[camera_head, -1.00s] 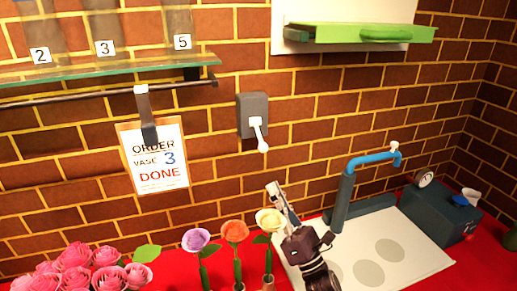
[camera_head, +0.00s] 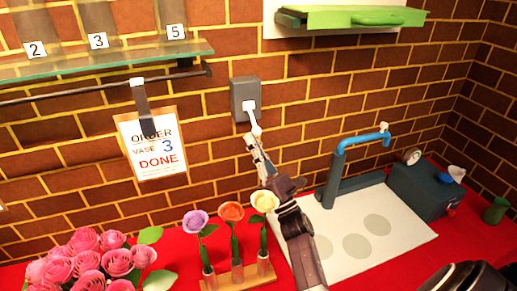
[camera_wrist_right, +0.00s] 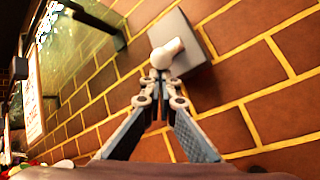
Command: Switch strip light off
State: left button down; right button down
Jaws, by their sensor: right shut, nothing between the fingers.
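The grey switch box (camera_head: 241,92) is on the brick wall, with a white lever (camera_head: 252,115) that points down and slightly right. In the right wrist view the box (camera_wrist_right: 199,42) and the lever's rounded white end (camera_wrist_right: 166,53) show up close. My right gripper (camera_head: 256,140) is shut and empty, its fingertips at the lower end of the lever. In the right wrist view the fingertips (camera_wrist_right: 159,76) are right at the lever's end; I cannot tell whether they touch. No strip light can be made out. My left gripper is not in view.
An order card (camera_head: 152,146) hangs left of the switch from a rail (camera_head: 75,95) under a glass shelf (camera_head: 110,59). Flowers (camera_head: 231,212) stand below. A blue tap (camera_head: 358,143) and white board (camera_head: 370,225) are to the right.

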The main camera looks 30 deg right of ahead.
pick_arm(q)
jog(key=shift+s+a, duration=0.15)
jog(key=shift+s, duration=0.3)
pick_arm(e)
jog(key=shift+w, duration=0.1)
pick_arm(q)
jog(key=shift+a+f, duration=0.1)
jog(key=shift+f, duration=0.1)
pick_arm(e)
jog(key=shift+s+a+r, duration=0.15)
jog(key=shift+s+r, duration=0.3)
jog(key=shift+r, duration=0.2)
pick_arm(q)
jog(key=shift+b, duration=0.3)
pick_arm(e)
jog(key=shift+f, duration=0.1)
